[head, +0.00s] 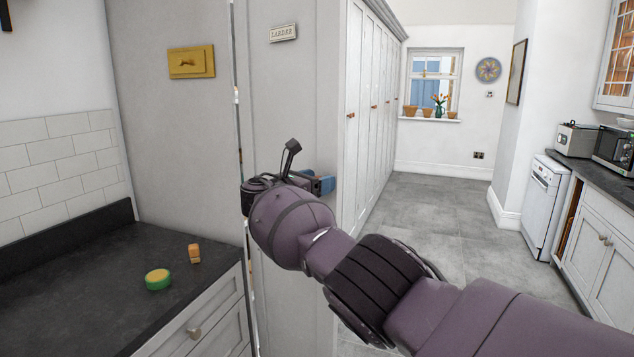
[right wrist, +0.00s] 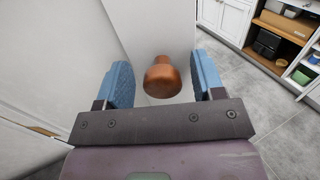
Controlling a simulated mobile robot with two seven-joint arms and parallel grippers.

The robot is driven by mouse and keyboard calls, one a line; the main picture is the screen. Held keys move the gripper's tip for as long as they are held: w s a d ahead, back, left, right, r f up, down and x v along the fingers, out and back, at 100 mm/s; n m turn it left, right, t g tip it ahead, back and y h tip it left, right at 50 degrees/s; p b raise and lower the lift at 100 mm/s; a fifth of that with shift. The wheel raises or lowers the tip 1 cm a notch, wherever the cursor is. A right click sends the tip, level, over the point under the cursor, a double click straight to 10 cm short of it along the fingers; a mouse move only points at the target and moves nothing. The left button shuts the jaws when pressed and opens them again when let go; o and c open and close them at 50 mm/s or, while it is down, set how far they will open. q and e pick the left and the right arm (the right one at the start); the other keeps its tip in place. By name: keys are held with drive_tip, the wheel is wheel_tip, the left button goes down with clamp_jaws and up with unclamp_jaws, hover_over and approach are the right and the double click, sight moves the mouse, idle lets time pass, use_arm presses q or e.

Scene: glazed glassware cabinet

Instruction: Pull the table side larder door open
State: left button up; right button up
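The larder door (head: 293,90) is a pale grey panel with a small "LARDER" plate (head: 283,33) near its top. It stands beside the end of the dark worktop. A narrow gap shows along its left edge. My right arm reaches across the head view, and its gripper (head: 322,184) is beside the door. In the right wrist view a round copper-coloured knob (right wrist: 163,78) sits between the two blue fingers of the gripper (right wrist: 162,85). The fingers are apart, with space on both sides of the knob. My left gripper is in neither view.
A dark worktop (head: 90,285) at left holds a green and yellow round item (head: 158,279) and a small wooden block (head: 194,254). White tall cupboards (head: 372,110) stand behind the door. The grey floor (head: 440,215) is open towards the window.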

drive_tip(key=shift+d+f, duration=0.1)
drive_tip(key=shift+s+a, duration=0.25)
drive_tip(key=shift+a, duration=0.05)
drive_tip(key=p+v, duration=0.2)
drive_tip(key=v, duration=0.8)
